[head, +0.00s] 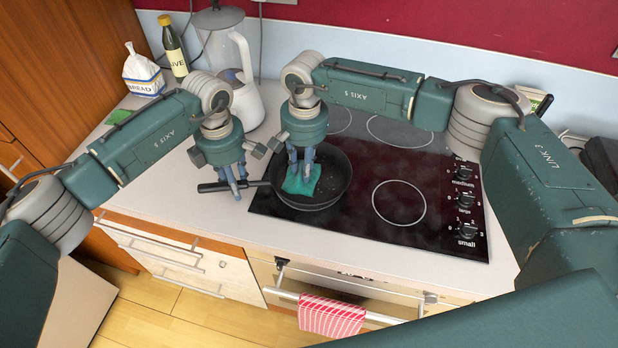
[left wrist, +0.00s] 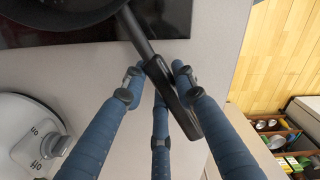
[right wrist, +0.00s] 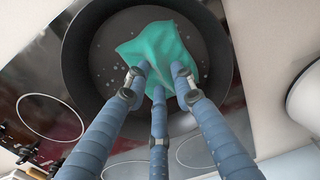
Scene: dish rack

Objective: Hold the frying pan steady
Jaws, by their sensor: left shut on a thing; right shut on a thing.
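The black frying pan (head: 334,181) sits on the left front part of the stove, its handle (head: 214,187) pointing left over the counter. My left gripper (head: 236,190) is shut on the handle; the left wrist view shows the fingers around the handle (left wrist: 180,98). My right gripper (head: 301,172) is inside the pan and shut on a green cloth (head: 300,186). In the right wrist view the cloth (right wrist: 165,52) lies bunched against the pan floor (right wrist: 108,62), with small pale specks around it. Part of the cloth is hidden by the fingers.
The black glass stove (head: 425,215) has knobs (head: 465,198) along its right side. A white kettle (head: 246,100), a dark bottle (head: 174,52) and a bread bag (head: 142,75) stand at the back left. A red striped towel (head: 331,316) hangs on the oven rail. The front left counter is clear.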

